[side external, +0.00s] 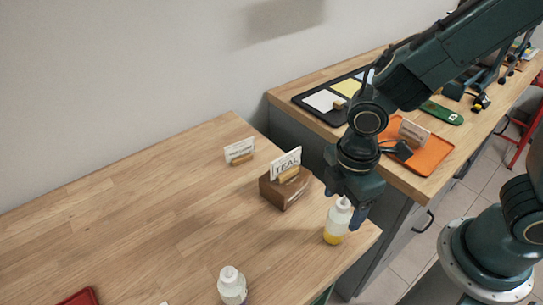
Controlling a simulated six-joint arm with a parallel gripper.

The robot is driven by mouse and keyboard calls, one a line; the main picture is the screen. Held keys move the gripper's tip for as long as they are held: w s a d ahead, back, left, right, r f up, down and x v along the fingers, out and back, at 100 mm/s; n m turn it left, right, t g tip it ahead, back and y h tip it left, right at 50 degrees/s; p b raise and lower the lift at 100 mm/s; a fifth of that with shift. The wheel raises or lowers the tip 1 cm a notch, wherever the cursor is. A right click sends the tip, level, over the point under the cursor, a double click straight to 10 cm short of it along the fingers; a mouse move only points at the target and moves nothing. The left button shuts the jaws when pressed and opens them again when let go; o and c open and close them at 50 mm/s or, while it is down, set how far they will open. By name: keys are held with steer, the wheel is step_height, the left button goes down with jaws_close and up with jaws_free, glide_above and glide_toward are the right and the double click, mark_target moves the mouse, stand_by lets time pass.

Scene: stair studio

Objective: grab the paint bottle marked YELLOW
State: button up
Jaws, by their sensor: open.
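A clear bottle with a white cap and yellow in its lower part (334,231) stands upright near the right edge of the wooden worktop (150,190). No label on it can be read. My gripper (346,203) is open and points down at this bottle's top. One finger shows to the right of the cap; whether the cap is between the fingers or touched cannot be told. A second white-capped bottle (232,288) stands at the front edge of the picture, its contents not clear. A wooden block (284,196) left of my gripper holds a card reading TEAL (286,164).
Another small card in a wooden holder (240,153) stands further back. A red object (78,297) is cut off at bottom left. On the adjoining bench are an orange tray (432,160) and a black tray (308,111) with pale and yellow sheets. The worktop's left is clear.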

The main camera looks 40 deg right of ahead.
steer(key=shift+d+f, duration=0.1)
steer(key=shift+f, duration=1.7)
steer(key=c, duration=1.1)
steer(key=shift+r, duration=0.2)
step_height(320, 180, up, 20)
steer(key=shift+f, duration=0.15)
steer(key=shift+w, duration=0.15)
